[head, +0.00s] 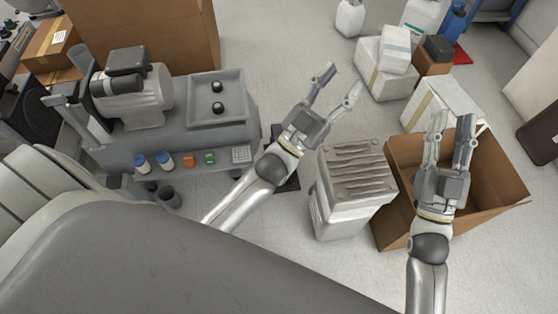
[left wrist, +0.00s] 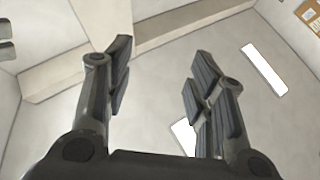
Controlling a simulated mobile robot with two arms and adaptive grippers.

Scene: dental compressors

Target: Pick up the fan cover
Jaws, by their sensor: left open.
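I cannot tell for sure which part is the fan cover. A grey compressor unit (head: 135,98) with a cylindrical body stands on a grey bench (head: 185,140) at the left. My left gripper (head: 338,84) is open and empty, above the floor to the right of the bench. In the left wrist view its two fingers (left wrist: 160,75) are spread with nothing between them, facing plain walls and the ceiling. My right gripper (head: 451,120) is over an open cardboard box (head: 505,190). Its fingers are apart and nothing shows between them.
A light container (head: 345,215) with slatted metal pieces on top stands between my arms. The bench carries a tray (head: 232,100) with two black knobs, bottles (head: 165,160) and small coloured parts. White boxes (head: 385,75) stand behind.

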